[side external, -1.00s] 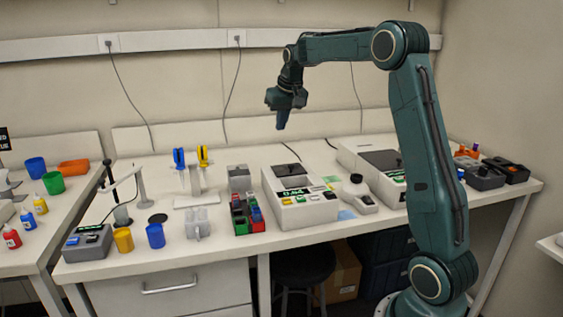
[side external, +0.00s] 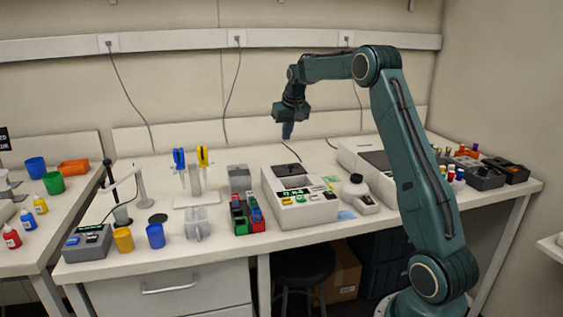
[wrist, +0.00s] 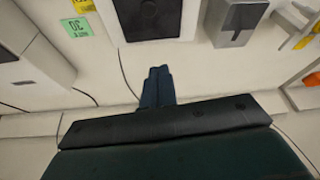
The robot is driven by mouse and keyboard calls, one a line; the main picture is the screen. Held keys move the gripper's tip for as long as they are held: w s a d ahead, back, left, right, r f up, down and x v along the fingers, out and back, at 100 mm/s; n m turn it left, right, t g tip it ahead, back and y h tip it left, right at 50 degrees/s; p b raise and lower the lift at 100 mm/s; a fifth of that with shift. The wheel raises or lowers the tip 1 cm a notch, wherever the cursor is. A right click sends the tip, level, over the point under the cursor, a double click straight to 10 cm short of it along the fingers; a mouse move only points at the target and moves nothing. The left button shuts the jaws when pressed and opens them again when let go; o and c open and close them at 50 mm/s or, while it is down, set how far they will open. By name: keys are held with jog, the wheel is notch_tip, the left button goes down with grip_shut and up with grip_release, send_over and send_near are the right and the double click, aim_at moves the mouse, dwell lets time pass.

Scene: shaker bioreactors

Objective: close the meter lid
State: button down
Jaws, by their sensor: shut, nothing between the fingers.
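The meter (side external: 301,211) is a white box with a green-lit display and coloured buttons, at mid-bench in the side view. Its dark lid (side external: 291,169) is at the rear of its top; its exact angle is too small to tell. In the wrist view the dark lid (wrist: 148,18) shows at the top edge, beyond my fingertips. My gripper (side external: 287,131) points down, shut and empty, in the air above and behind the meter. Its closed fingers also show in the wrist view (wrist: 156,85), apart from the lid.
A grey box (side external: 239,178) and a rack of coloured blocks (side external: 248,214) stand left of the meter. A white bottle-topped device (side external: 355,194) and a larger white machine (side external: 360,158) stand to its right.

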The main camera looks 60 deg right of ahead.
send_over(286, 168)
jog(key=w+d, duration=0.1)
jog(key=w, duration=0.1)
jog(key=f, duration=0.7)
jog(key=shift+s+d, duration=0.15)
jog(key=shift+s, duration=0.05)
jog(key=shift+f, duration=0.1)
jog(key=shift+s+a+f, duration=0.15)
jog(key=shift+s+a, duration=0.45)
jog(key=shift+s, duration=0.2)
jog(key=shift+s+a+f, duration=0.1)
jog(key=shift+s+a, duration=0.45)
jog(key=shift+s, duration=0.2)
jog(key=s+a, duration=0.6)
jog(key=shift+s+a, duration=0.15)
jog(key=shift+f, duration=0.1)
